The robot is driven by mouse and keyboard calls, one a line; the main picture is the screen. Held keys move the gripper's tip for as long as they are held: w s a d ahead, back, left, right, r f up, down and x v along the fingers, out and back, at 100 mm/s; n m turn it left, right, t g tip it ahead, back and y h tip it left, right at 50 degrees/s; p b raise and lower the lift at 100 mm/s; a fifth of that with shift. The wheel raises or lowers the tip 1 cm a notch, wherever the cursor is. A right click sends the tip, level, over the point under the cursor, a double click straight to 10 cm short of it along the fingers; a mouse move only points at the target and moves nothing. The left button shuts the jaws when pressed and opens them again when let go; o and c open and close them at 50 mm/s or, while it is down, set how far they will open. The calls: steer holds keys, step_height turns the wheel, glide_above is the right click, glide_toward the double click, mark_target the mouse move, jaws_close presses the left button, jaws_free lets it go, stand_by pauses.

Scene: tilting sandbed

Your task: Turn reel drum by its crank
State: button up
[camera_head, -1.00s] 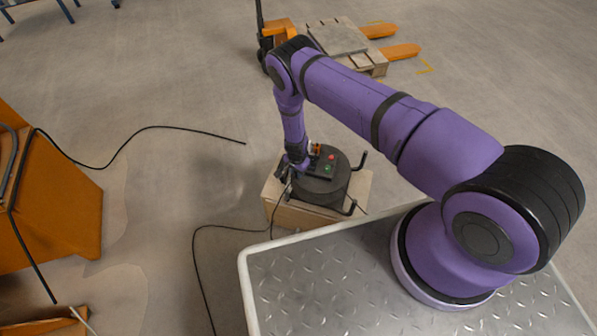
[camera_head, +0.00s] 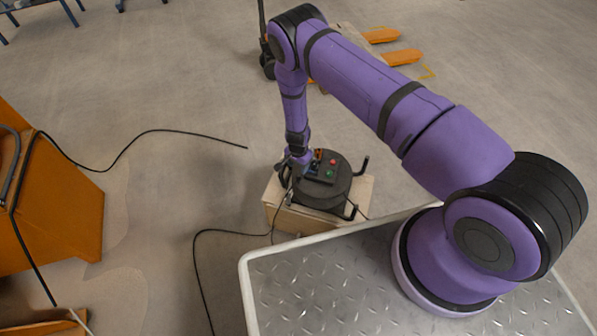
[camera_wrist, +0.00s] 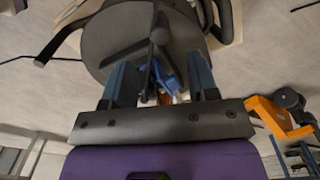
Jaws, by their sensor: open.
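The reel drum (camera_head: 335,193) is a dark grey round body on a pale wooden box, beyond the metal deck in the head view. In the wrist view its round face (camera_wrist: 105,35) fills the upper middle. A black spoked crank piece (camera_wrist: 160,36) with a round hub lies over that face. One of its arms runs down between my fingers. My gripper (camera_wrist: 160,82) is open, with its two blue fingers on either side of that arm. I cannot tell whether either finger touches it. In the head view the gripper is mostly hidden beside the drum.
A black cable (camera_head: 203,265) runs over the floor. An orange cabinet (camera_head: 60,205) stands left. An orange pallet truck (camera_head: 400,57) is behind my arm.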

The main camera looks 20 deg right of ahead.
steer(key=shift+r, duration=1.8)
steer(key=shift+c, duration=0.5)
